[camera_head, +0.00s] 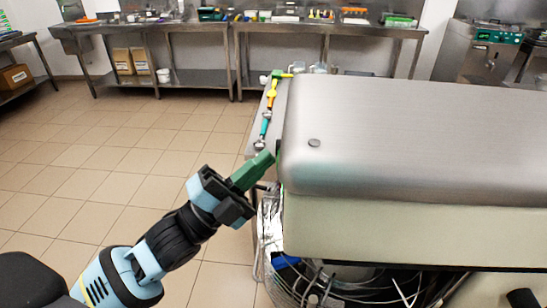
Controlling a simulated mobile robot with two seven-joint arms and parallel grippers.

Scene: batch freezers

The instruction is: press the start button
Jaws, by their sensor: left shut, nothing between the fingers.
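A large stainless-steel machine with a cream lower body (400,150) fills the right of the head view. A small round grey piece (314,142) sits on its steel cover near the left end. I cannot make out a button marked start; the machine's left side faces away from me. My left gripper (264,161) has green fingers, shut and empty. Its tips are at the machine's left edge, close to a small dark piece on that edge. I cannot tell whether they touch it.
A narrow steel table (281,95) with colourful utensils stands behind the machine's left end. Wires and a wire basket (345,285) lie under the machine. Steel tables (190,28) line the back wall, with boxes (123,61) below. The tiled floor at left is clear.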

